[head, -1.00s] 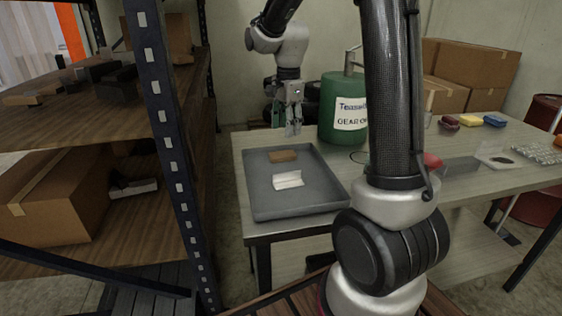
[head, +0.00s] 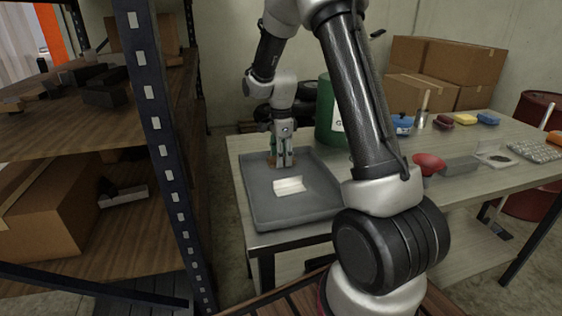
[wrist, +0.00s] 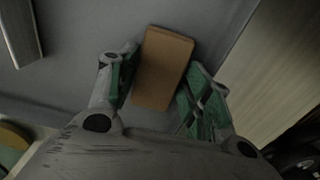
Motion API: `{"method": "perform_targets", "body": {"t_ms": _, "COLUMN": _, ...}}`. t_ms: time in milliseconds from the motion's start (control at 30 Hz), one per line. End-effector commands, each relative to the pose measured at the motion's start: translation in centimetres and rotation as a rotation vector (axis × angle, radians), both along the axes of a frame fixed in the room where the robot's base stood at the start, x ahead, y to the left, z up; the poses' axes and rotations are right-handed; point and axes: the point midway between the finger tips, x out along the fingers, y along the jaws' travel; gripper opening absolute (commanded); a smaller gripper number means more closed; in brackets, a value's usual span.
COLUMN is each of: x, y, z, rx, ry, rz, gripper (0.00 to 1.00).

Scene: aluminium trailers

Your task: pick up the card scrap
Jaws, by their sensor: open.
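The card scrap (wrist: 163,68) is a flat brown rectangle lying in the grey tray (head: 262,215). In the wrist view it lies between the two green-padded fingers of my gripper (wrist: 158,88), with its far end reaching past them. The fingers are open, one on each side of it; whether either touches it I cannot tell. In the head view my gripper (head: 282,162) points down into the far part of the tray and hides most of the scrap.
A white folded piece (head: 289,186) lies in the tray, nearer than my gripper. A green drum (head: 325,115) stands right behind the tray. A shelf rack upright (head: 165,150) is at left. A red bowl (head: 429,164) and several small items occupy the table's right side.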

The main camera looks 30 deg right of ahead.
Motion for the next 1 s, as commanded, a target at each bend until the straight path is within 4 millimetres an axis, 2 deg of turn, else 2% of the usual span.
{"method": "perform_targets", "body": {"t_ms": 100, "x": 0.0, "y": 0.0, "z": 0.0, "rx": 0.000, "ry": 0.000, "rz": 0.000, "gripper": 0.48}}
{"method": "perform_targets", "body": {"t_ms": 200, "x": 0.0, "y": 0.0, "z": 0.0, "rx": 0.000, "ry": 0.000, "rz": 0.000, "gripper": 0.32}}
{"method": "perform_targets", "body": {"t_ms": 567, "x": 0.0, "y": 0.0, "z": 0.4, "rx": 0.000, "ry": -0.001, "rz": 0.001, "gripper": 0.32}}
{"method": "perform_targets", "body": {"t_ms": 667, "x": 0.1, "y": 0.0, "z": 1.7, "rx": 0.000, "ry": -0.003, "rz": 0.001, "gripper": 0.32}}
{"method": "perform_targets", "body": {"t_ms": 1000, "x": 0.0, "y": 0.0, "z": 8.5, "rx": 0.000, "ry": -0.003, "rz": 0.001, "gripper": 0.32}}
